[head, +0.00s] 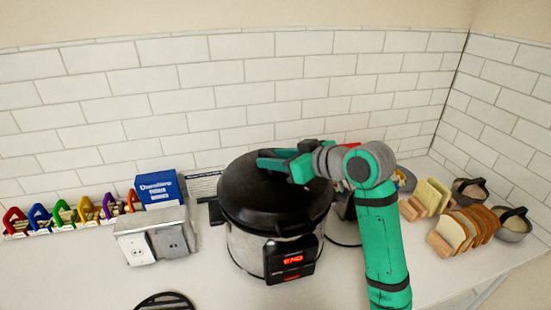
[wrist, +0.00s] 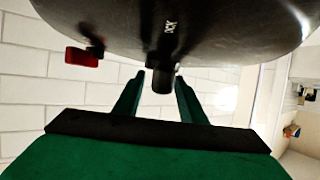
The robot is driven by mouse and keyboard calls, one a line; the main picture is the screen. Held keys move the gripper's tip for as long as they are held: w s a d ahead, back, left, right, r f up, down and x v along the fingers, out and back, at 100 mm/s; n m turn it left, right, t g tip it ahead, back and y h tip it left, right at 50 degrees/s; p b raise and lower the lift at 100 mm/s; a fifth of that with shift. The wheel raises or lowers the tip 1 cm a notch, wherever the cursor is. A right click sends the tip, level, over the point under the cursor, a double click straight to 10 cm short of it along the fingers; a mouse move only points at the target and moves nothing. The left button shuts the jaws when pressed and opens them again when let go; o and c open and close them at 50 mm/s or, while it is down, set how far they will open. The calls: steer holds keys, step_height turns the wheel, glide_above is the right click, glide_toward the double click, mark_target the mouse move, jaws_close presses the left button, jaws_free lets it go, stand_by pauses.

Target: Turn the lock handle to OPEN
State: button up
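The pressure cooker (head: 258,250) stands on the counter with its black lid (head: 245,200) on top. My green gripper (head: 272,160) reaches over the back of the lid from the right in the head view. In the wrist view, the dark lid (wrist: 220,25) fills the top, with white letters partly readable as "OCK". A short black handle (wrist: 162,82) sticks out from the lid between the tips of my two fingers (wrist: 160,92). The fingers are apart, with a gap on the handle's left; I cannot tell whether the right one touches it. The handle is hidden in the head view.
A red tab (wrist: 82,57) sits left of the handle. A metal outlet box (head: 150,240) and a blue box (head: 160,188) stand left of the cooker. Bread slices (head: 468,230) and bowls (head: 512,225) are at the right. The tiled wall (head: 200,100) is close behind.

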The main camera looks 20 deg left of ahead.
jaws_close()
steer(key=shift+n+g, duration=0.4)
steer(key=n+g, duration=0.2)
steer(key=g, duration=0.1)
steer(key=n+g+y, duration=0.1)
steer(key=n+g, duration=0.2)
steer(key=shift+w+r+y, duration=0.1)
steer(key=shift+y, duration=0.2)
steer(key=n+g+h, duration=0.1)
steer(key=n+g, duration=0.2)
steer(key=n+g+h, duration=0.1)
steer(key=n+g, duration=0.2)
steer(key=shift+g, duration=0.4)
jaws_free()
